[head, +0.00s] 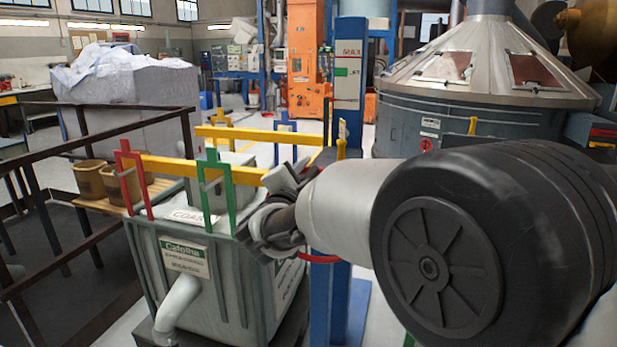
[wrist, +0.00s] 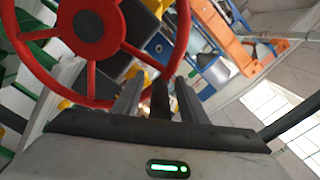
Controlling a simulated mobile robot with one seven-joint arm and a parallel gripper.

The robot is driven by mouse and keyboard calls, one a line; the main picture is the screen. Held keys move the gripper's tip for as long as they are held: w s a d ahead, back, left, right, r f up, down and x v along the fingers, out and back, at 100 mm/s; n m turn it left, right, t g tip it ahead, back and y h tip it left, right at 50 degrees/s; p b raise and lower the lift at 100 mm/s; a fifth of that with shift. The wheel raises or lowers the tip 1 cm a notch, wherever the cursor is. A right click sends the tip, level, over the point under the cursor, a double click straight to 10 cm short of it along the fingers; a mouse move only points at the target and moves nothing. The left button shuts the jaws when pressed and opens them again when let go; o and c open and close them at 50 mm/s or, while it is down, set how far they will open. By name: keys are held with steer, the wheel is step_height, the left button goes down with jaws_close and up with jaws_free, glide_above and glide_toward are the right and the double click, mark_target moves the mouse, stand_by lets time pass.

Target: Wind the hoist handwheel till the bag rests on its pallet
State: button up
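In the head view my gripper (head: 268,222) is dark and partly hidden by my arm. A wooden pallet (head: 160,186) is at left. I cannot make out a hoisted bag clearly.
A grey-green machine box (head: 215,290) with red, green and yellow frames stands below my gripper. Two brown tubs (head: 88,180) are at the pallet. Dark railings (head: 60,160) run along the left. A blue post (head: 349,80) rises behind my arm; a conical tank (head: 480,75) stands right.

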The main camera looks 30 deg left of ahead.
steer(key=shift+w+d+r, duration=0.35)
steer(key=shift+d+r, duration=0.15)
steer(key=shift+r, duration=0.05)
steer(key=a+p+v, duration=0.1)
steer(key=v, duration=1.7)
steer(key=shift+f+p, duration=0.3)
steer(key=shift+f, duration=0.2)
